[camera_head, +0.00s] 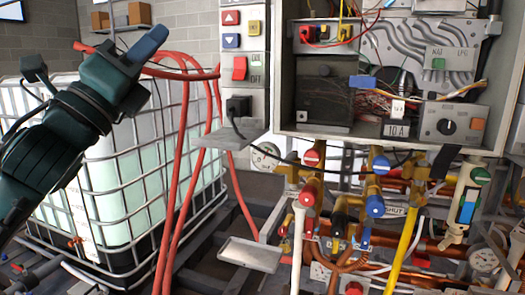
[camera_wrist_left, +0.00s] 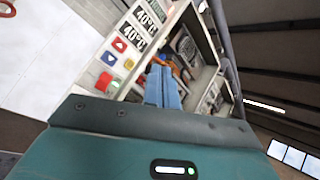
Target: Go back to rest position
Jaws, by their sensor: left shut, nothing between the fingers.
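My left gripper (camera_head: 148,43) is in the upper left of the head view, raised in front of the grey block wall and a caged tank. It is dark teal with blue fingers, and the fingers are closed together with nothing between them. In the left wrist view the blue fingers (camera_wrist_left: 162,88) sit side by side in the middle, with the control panel behind them. The gripper is apart from the heater unit (camera_head: 284,130), which stands to its right in the head view. My right gripper does not show in either view.
A white tank in a metal cage (camera_head: 135,222) stands behind my left arm. Red hoses (camera_head: 183,165) hang close to the right of the gripper. A panel with red and blue buttons (camera_head: 231,40) is further right. Pipes and valves (camera_head: 375,207) crowd the lower right.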

